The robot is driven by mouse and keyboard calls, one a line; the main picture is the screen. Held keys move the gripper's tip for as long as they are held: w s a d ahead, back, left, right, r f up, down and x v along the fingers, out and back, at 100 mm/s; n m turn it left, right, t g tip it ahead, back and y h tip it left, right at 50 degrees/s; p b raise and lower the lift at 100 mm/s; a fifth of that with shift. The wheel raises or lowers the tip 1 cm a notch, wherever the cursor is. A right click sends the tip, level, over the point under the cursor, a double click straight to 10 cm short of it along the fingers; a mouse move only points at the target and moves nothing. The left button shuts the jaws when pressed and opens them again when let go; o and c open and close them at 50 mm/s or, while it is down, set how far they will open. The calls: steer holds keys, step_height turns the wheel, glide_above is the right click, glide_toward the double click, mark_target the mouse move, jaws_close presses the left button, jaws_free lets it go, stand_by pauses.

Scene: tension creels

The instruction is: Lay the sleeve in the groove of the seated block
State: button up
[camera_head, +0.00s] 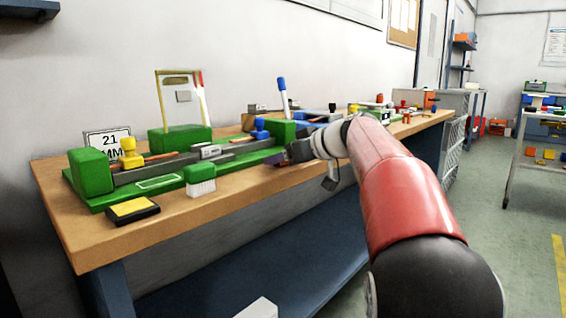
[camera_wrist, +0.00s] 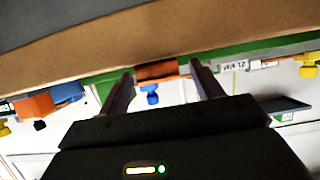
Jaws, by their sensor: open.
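A long green fixture (camera_head: 125,191) on the bench carries dark grey rails. A grey block (camera_head: 210,152) sits in the rail line near its middle; I cannot tell if it is the seated block, and no groove is clear. Thin copper-brown pieces lie by the yellow knob (camera_head: 131,153) and the blue knob (camera_head: 261,125); I cannot tell which is the sleeve. My gripper (camera_head: 283,160) is at the bench's front edge, by the fixture's right end. In the wrist view my gripper (camera_wrist: 164,80) is open, with a copper-brown piece (camera_wrist: 157,71) and a blue knob (camera_wrist: 152,94) showing between its fingers.
A yellow-topped pad (camera_head: 132,208) and a green-handled brush (camera_head: 200,181) lie at the front. A "21 MM" sign (camera_head: 108,141) and a green stand (camera_head: 180,139) are behind. Other coloured fixtures crowd the bench's far right. The floor (camera_head: 508,240) right of my arm is clear.

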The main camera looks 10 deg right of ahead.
steer(key=shift+w+a+f, duration=0.1)
steer(key=shift+w+a, duration=0.1)
steer(key=shift+w, duration=0.05)
steer(key=c, duration=1.1)
steer(key=shift+o, duration=0.2)
